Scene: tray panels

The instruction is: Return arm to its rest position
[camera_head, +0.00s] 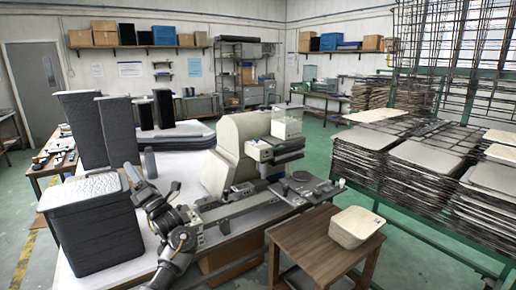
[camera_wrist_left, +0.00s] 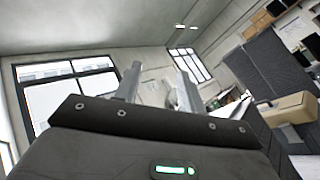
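My left arm comes up from the bottom left of the head view, bent, with its gripper (camera_head: 150,180) raised in front of the white-topped table. In the left wrist view the two fingers of my left gripper (camera_wrist_left: 158,84) stand apart with nothing between them. The gripper points up toward the wall and windows and touches nothing that I can see. My right arm and right gripper do not show in either view.
A stack of dark grey panels (camera_head: 98,235) stands close left of my arm. A beige machine (camera_head: 232,145) stands behind it to the right. A wooden side table (camera_head: 310,238) bears a beige tray (camera_head: 356,228). Stacked tray panels (camera_head: 420,165) fill the right. Green floor lies between.

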